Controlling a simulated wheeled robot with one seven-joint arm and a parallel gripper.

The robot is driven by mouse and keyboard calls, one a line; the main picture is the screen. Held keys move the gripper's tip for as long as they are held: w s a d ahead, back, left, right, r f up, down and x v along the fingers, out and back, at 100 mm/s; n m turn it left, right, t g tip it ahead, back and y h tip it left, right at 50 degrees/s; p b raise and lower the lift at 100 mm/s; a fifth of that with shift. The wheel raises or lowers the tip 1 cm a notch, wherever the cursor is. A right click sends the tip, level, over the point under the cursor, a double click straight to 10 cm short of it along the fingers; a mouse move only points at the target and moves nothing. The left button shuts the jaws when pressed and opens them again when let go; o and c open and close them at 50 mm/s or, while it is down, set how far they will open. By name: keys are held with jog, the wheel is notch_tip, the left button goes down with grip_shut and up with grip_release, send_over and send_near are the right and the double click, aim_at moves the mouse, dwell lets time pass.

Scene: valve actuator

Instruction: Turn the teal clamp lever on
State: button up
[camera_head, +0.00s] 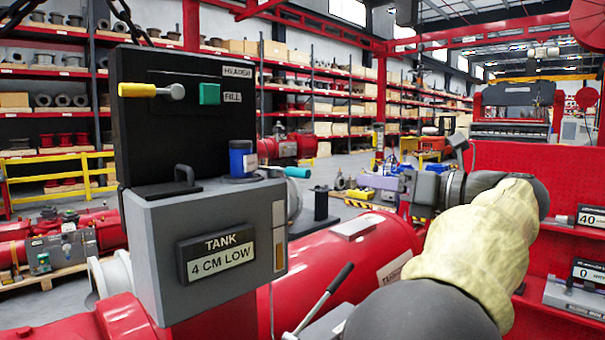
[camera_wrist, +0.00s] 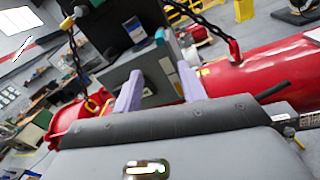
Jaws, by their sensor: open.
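The teal clamp lever (camera_head: 297,172) sticks out at the right side of the grey tank box (camera_head: 160,245), behind its upper right edge. Its mount is partly hidden by the box. In the wrist view a small teal piece (camera_wrist: 159,36) shows beside the dark panel, probably the same lever. My gripper (camera_head: 374,182) is to the right of the lever and apart from it, with its lavender fingers toward the box. In the wrist view my gripper (camera_wrist: 160,68) is open, with nothing held between its fingers.
A black panel (camera_head: 150,130) rises behind the box, with a yellow-handled lever (camera_head: 145,90) and green square button (camera_head: 210,94). A blue cylinder (camera_head: 242,158) stands on the box. A black post (camera_head: 320,205) stands right of the lever. A red pipe (camera_head: 345,255) runs below.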

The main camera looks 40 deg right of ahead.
aim_at(308, 174)
jog(key=p+x, duration=0.6)
jog(key=x, duration=1)
jog(key=shift+w+a+r, duration=0.1)
jog(key=shift+w, duration=0.1)
jog(key=shift+w+a, duration=0.1)
jog(key=shift+w, duration=0.5)
grip_shut()
